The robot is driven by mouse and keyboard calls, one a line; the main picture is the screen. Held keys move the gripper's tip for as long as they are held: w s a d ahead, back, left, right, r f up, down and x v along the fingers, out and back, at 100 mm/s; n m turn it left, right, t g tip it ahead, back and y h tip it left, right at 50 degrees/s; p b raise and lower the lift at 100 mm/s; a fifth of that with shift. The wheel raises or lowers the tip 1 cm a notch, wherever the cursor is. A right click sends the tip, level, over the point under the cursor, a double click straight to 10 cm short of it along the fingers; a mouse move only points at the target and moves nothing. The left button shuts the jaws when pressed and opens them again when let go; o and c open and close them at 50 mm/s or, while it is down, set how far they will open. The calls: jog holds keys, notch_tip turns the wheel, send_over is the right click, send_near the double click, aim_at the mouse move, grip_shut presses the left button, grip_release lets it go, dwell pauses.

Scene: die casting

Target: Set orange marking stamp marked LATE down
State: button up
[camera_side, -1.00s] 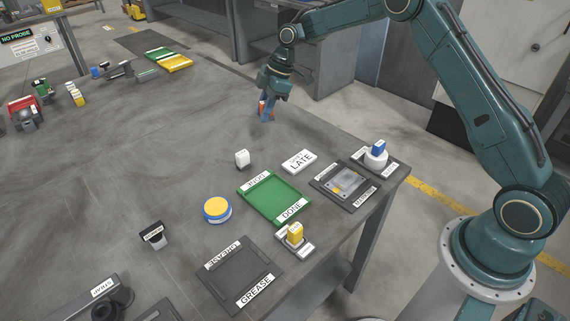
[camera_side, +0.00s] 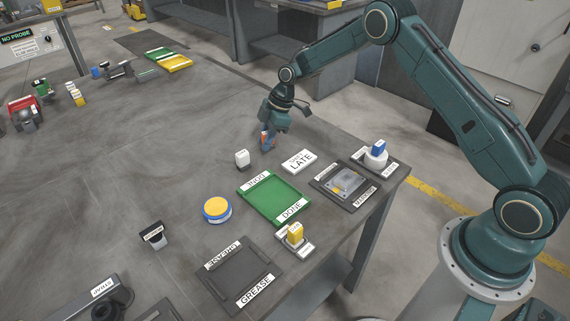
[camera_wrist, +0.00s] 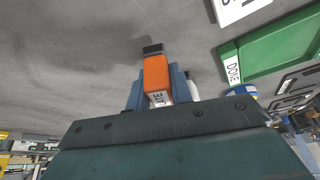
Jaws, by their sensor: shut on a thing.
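The orange marking stamp (camera_wrist: 157,80) is between my gripper's fingers in the wrist view, with a dark end pointing away and a white label partly readable. In the side view the stamp (camera_side: 264,138) shows as a small orange patch. The LATE pad lies flat and bare, also partly visible in the wrist view (camera_wrist: 232,8).
A green DONE tray (camera_side: 273,198) lies in front of the LATE pad. A dark tray with a metal plate (camera_side: 344,184) and a blue-topped stamp (camera_side: 377,152) stand right. A yellow-blue tin (camera_side: 217,210) and a GREASE tray (camera_side: 239,276) are nearer.

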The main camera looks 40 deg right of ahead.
jog(key=shift+f, duration=0.85)
jog(key=shift+f, duration=0.1)
jog(key=o, duration=0.8)
jog(key=v, duration=1.2)
